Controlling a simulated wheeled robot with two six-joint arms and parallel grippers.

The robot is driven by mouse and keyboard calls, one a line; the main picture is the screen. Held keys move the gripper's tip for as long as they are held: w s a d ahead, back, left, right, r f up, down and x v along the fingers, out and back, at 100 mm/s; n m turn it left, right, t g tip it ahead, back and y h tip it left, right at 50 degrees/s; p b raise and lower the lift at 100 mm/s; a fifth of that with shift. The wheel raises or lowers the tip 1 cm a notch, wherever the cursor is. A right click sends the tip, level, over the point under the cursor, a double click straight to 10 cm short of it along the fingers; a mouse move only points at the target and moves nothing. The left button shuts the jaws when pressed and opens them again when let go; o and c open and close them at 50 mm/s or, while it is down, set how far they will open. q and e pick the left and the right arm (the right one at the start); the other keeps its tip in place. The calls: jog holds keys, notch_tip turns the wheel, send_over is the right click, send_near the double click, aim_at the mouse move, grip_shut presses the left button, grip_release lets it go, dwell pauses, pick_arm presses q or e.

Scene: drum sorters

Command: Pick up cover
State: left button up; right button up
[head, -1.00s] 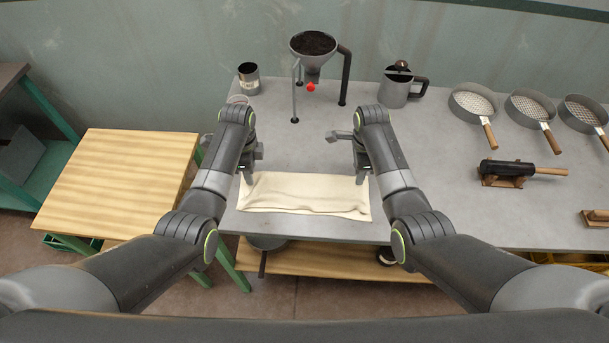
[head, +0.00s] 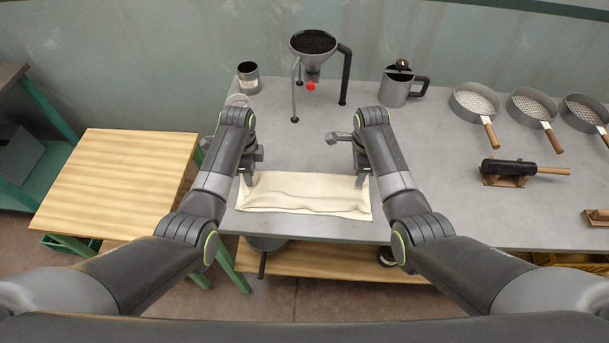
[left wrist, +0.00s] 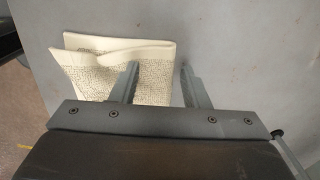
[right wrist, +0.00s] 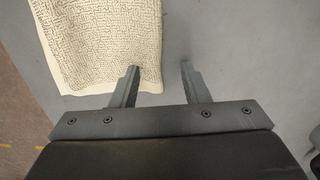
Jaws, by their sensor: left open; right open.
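The cover looks to be the cream folded cloth (head: 305,195) lying flat near the front edge of the grey table. Its textured surface also shows in the left wrist view (left wrist: 85,68) and the right wrist view (right wrist: 100,35). My left gripper (head: 246,178) is open at the cloth's left end; in the left wrist view one finger (left wrist: 158,80) overlaps the cloth and the other is over bare table. My right gripper (head: 362,178) is open at the cloth's right end, with one finger over the cloth's edge in the right wrist view (right wrist: 160,68). Whether the fingers touch it is unclear.
A funnel (head: 313,48) on a stand is at the back, with a metal can (head: 248,78) left and a pot (head: 396,88) right. Several sieves (head: 473,102) and a black roller (head: 515,168) lie right. A wooden table (head: 120,175) stands left.

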pick_arm(q)
jog(key=shift+f, duration=0.1)
pick_arm(e)
jog(key=shift+f, duration=0.1)
pick_arm(q)
jog(key=shift+s, duration=0.1)
grip_shut()
pick_arm(e)
jog(key=shift+s, duration=0.1)
grip_shut()
